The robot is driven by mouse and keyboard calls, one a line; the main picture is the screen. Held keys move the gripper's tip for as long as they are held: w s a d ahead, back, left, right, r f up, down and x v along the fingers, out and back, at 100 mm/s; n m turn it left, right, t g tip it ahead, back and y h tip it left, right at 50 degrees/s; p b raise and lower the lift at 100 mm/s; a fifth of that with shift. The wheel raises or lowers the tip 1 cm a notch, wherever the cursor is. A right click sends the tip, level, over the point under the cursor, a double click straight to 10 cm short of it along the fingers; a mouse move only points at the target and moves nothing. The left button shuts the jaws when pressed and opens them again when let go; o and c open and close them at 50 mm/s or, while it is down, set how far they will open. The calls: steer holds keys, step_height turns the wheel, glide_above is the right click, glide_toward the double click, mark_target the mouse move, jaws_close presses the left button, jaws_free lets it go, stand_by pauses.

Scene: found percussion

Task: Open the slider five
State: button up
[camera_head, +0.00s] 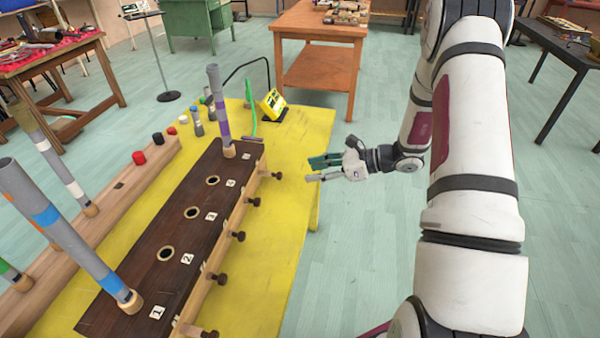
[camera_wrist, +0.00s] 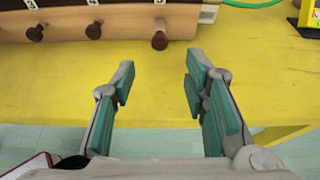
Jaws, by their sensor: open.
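A long dark wooden board (camera_head: 150,225) with a pale side rail has several dark round knobs along its right edge, beside white number tags. The farthest knob (camera_head: 277,175), by the far-end tag (camera_head: 246,155), appears to be slider five; its digit is too small to read surely. In the wrist view the rightmost knob (camera_wrist: 160,40) appears to be the same one. My gripper (camera_head: 318,169) is to the right of that knob, apart from it. Its teal-padded fingers (camera_wrist: 157,88) are open and empty, with the knob beyond the gap between the tips.
A purple-banded tube (camera_head: 219,110) stands at the board's far end and a blue-banded tube (camera_head: 70,235) at its near end. Open holes lie between. A yellow device (camera_head: 271,104) and green cord (camera_head: 252,125) lie behind. The yellow tabletop (camera_head: 260,265) beside the knobs is clear.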

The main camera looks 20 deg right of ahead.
steer(key=shift+v, duration=1.35)
steer(key=s+a+r+n+g+h+p, duration=0.1)
steer(key=s+a+r+n+g, duration=0.2)
steer(key=s+a+r+n, duration=0.5)
steer(key=s+a+r+n+g+h+p, duration=0.1)
steer(key=s+a+r+n+g, duration=0.3)
steer(key=r, duration=0.6)
steer(key=s+r+n+t+h+p, duration=0.1)
steer(key=s+r+n+h, duration=0.3)
steer(key=s, duration=0.6)
steer(key=s+r+n+t+h+p, duration=0.1)
steer(key=s+r+n+t+h, duration=0.1)
steer(key=s+r+n+h, duration=0.3)
steer(key=shift+s+r+n+p, duration=0.4)
steer(key=shift+s+r+n, duration=0.7)
steer(key=shift+s+n, duration=1.2)
steer(key=shift+s, duration=0.2)
